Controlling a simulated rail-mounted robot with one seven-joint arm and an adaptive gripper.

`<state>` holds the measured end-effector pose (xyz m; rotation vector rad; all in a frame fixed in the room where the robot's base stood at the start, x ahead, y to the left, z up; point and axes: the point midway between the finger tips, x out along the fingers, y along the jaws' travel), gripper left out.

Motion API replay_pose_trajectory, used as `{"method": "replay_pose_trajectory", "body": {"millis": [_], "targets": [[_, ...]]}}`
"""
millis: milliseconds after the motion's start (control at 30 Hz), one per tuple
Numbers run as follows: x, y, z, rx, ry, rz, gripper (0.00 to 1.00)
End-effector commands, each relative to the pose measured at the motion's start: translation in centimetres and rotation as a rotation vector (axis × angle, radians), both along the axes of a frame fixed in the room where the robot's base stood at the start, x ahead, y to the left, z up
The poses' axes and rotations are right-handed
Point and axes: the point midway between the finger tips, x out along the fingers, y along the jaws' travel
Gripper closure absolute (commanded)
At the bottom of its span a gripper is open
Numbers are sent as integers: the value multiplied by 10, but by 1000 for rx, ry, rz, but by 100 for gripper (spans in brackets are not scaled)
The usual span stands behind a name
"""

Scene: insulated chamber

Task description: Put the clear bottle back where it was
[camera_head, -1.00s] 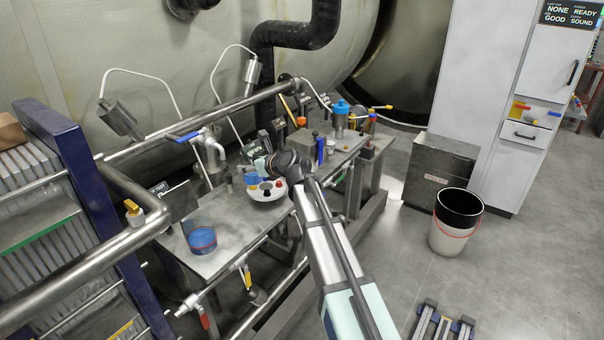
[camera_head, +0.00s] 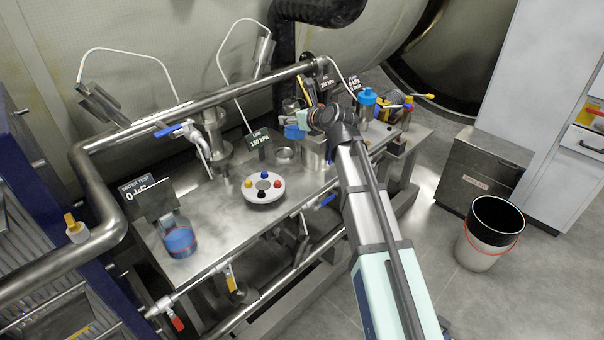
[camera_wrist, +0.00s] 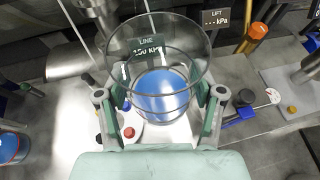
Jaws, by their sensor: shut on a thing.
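The clear bottle (camera_wrist: 160,90) is a see-through, open-topped vessel with blue liquid in its lower part. It sits between the green fingers of my gripper (camera_wrist: 158,112), which is shut on it. In the head view my gripper (camera_head: 303,119) is over the back right of the steel bench, and the bottle's blue part (camera_head: 292,132) shows at its left. The bottle's underside is hidden, so I cannot tell whether it touches anything. A similar clear vessel with blue liquid and a red band (camera_head: 180,241) stands at the bench's front left.
A white disc with coloured knobs (camera_head: 264,197) lies mid-bench, left of my gripper. A blue-capped canister (camera_head: 367,105) stands to the right. A steel pipe (camera_head: 220,110) runs above the bench.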

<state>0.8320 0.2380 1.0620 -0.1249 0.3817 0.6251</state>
Motion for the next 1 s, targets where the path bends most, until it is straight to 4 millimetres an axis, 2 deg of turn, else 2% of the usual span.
{"method": "replay_pose_trajectory", "body": {"millis": [167, 500, 600, 733, 1000], "targets": [[-2, 0, -32, 1, 4, 0, 83], [-1, 0, -115, 0, 5, -1, 83], [-1, 0, -133, 0, 3, -1, 83], [0, 0, -148, 0, 1, 0, 83], [0, 0, -164, 1, 1, -1, 83]]}}
